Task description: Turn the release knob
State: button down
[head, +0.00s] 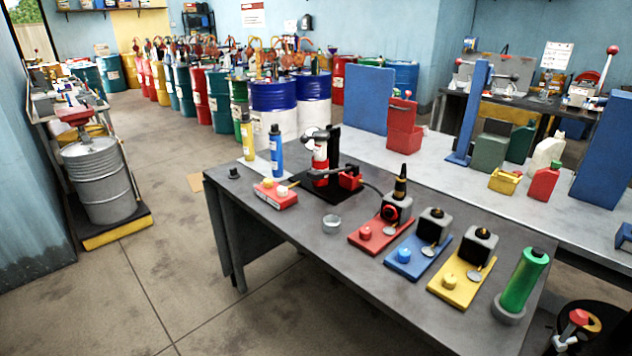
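My gripper is not in view. Several knob-like parts show, and I cannot tell which one is the release knob. On the grey table, a red base plate (381,238) bears a small red knob (365,233) and a dark grey block (397,207) with a red ring on its front and a black nozzle on top. Beside it, a blue plate (404,271) bears a blue knob (404,255), and a yellow plate (463,298) bears a yellow knob (449,280). A black stand (334,146) with a red cylinder (320,163) stands further left.
A green cylinder (524,280) stands in a grey holder at the table's right end. A small glass dish (332,224), a blue bottle (276,151) and a yellow bottle (247,136) are on the table (290,235). The floor (190,260) to its left is clear.

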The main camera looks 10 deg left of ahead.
aim_at(282, 191)
jog(key=i+j, duration=0.25)
jog(key=j, duration=0.15)
jog(key=i+j, duration=0.25)
jog(key=j, duration=0.15)
jog(key=i+j, duration=0.25)
jog(key=j, duration=0.15)
